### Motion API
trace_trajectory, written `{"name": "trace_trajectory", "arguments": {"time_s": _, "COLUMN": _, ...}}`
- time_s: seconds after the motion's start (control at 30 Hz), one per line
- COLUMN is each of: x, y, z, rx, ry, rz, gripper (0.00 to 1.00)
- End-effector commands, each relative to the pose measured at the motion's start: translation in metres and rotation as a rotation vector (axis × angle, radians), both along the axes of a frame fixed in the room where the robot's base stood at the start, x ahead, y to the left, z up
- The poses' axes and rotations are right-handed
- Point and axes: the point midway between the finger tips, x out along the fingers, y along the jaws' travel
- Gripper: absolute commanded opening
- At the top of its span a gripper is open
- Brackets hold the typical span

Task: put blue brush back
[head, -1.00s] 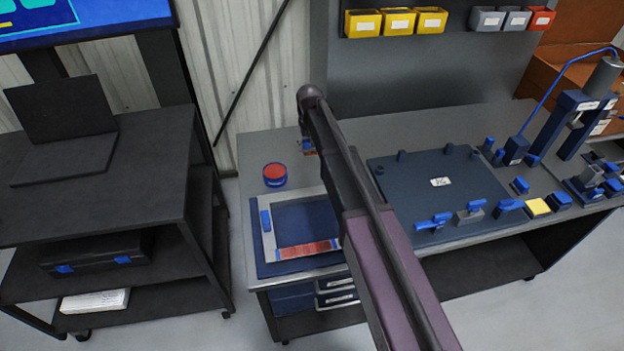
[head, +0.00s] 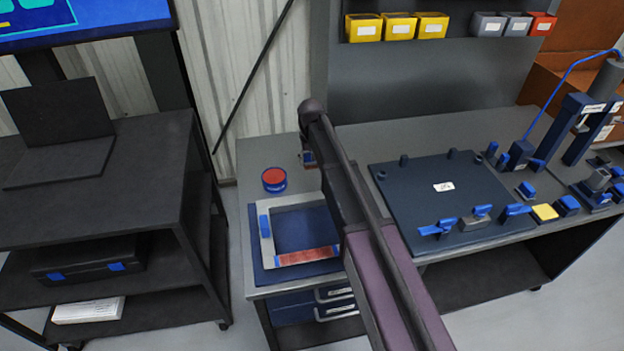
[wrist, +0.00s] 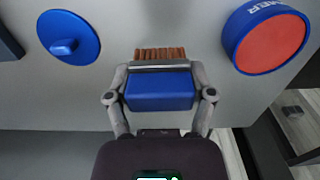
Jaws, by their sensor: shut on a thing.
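My gripper (wrist: 160,86) is shut on the blue brush (wrist: 160,94), its fingers on either side of the blue body. The brown bristles point toward the top of the wrist view. In the head view the brush (head: 309,158) shows only as a small patch beside my arm, above the bench's left part. A blue tin with a red top (wrist: 270,42) is to the right of the brush in the wrist view and apart from it; the head view shows it too (head: 274,179). A blue disc with a knob (wrist: 68,36) lies to the left of the brush.
A grey frame (head: 264,248) with a red strip lies on a blue mat (head: 258,271) near the bench's front left. A dark plate (head: 418,196) with blue clamps occupies the middle. Grey bench surface (head: 262,151) is clear behind the tin.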

Motion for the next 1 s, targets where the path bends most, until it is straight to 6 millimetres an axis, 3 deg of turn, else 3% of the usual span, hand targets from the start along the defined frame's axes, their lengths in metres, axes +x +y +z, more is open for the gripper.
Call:
{"name": "trace_trajectory", "arguments": {"time_s": 0.03, "x": 0.0, "y": 0.0, "z": -0.01, "rx": 0.0, "ry": 0.0, "rz": 0.0, "gripper": 0.32}}
{"name": "trace_trajectory", "arguments": {"time_s": 0.2, "x": 0.0, "y": 0.0, "z": -0.022, "rx": 0.0, "ry": 0.0, "rz": 0.0, "gripper": 0.32}}
{"name": "trace_trajectory", "arguments": {"time_s": 0.77, "x": 0.0, "y": -0.001, "z": -0.026, "rx": 0.0, "ry": 0.0, "rz": -0.001, "gripper": 0.32}}
{"name": "trace_trajectory", "arguments": {"time_s": 1.0, "x": 0.0, "y": -0.001, "z": -0.039, "rx": 0.0, "ry": 0.0, "rz": -0.001, "gripper": 0.32}}
